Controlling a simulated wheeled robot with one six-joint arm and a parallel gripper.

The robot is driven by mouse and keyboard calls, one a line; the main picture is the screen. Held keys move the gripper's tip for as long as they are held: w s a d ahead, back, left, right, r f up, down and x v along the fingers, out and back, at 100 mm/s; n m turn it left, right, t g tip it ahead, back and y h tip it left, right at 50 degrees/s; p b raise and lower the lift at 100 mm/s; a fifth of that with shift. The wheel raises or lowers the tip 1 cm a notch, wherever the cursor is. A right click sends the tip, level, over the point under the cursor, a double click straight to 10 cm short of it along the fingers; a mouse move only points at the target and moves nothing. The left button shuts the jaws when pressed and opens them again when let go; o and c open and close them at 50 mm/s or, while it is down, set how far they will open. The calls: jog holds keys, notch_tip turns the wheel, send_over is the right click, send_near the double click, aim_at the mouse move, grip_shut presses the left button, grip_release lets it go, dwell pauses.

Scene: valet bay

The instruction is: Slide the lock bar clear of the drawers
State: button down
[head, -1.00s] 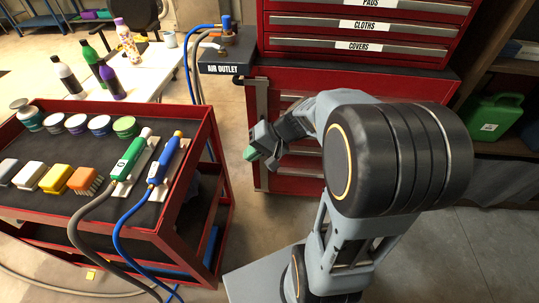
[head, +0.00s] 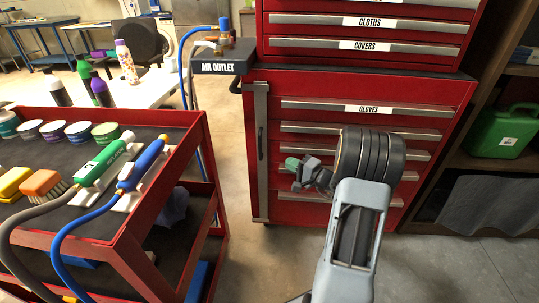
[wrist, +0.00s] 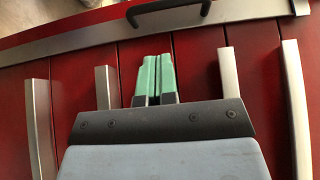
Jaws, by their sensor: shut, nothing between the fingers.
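The lock bar (head: 261,190) is a long grey upright strip at the left edge of the lower red cabinet, with a dark handle (head: 260,136) on it. In the wrist view the bar (wrist: 80,40) crosses the top, with its dark handle (wrist: 168,12) ahead of my gripper. The drawer seams run up to the bar; I cannot tell how far it overlaps the drawers (head: 330,89). My gripper (head: 291,163) is right of the bar, in front of the drawers. Its green fingertips (wrist: 153,73) are shut together, empty, and apart from the handle.
Silver drawer handles (head: 362,107) stick out around my gripper. A red cart (head: 130,240) with brushes, tubs and hosed tools stands at left. Shelving with a green can (head: 502,131) is at right. Floor shows between cart and cabinet.

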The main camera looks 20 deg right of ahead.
jog(key=b+x, duration=0.2)
jog(key=x, duration=0.8)
dwell(0.4)
